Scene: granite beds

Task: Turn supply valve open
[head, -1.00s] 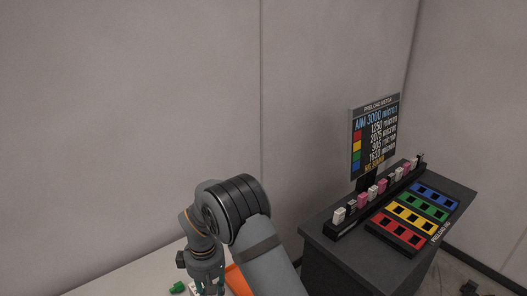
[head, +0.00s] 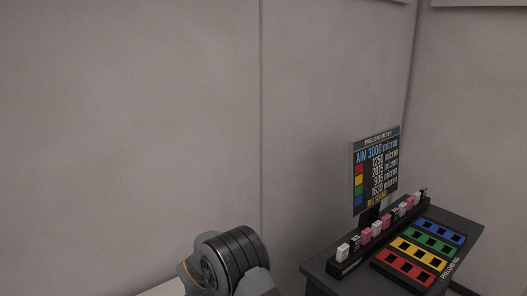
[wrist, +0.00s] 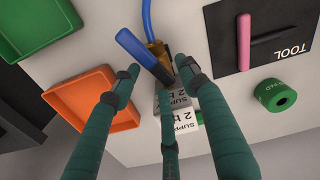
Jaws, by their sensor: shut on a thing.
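The supply valve shows in the wrist view as a brass body (wrist: 156,50) with a flat blue lever (wrist: 133,43). The lever slants from upper left down to a dark end between my fingers. My gripper (wrist: 182,66) has teal fingers around the valve, one left, one right and one in the middle close to the lever's dark end. It is shut on the valve; the exact contact is hard to see. A label block reading SUPPLY (wrist: 181,101) sits just below the valve, partly behind the middle finger. In the head view my gripper is below the picture.
An orange tray (wrist: 125,124) and a green tray (wrist: 75,15) lie to the left. A blue hose (wrist: 147,18) rises from the valve. A black TOOL panel with a pink bar (wrist: 243,45) and a green ring (wrist: 275,95) are right. The preload meter (head: 375,170) stands on the dark bench.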

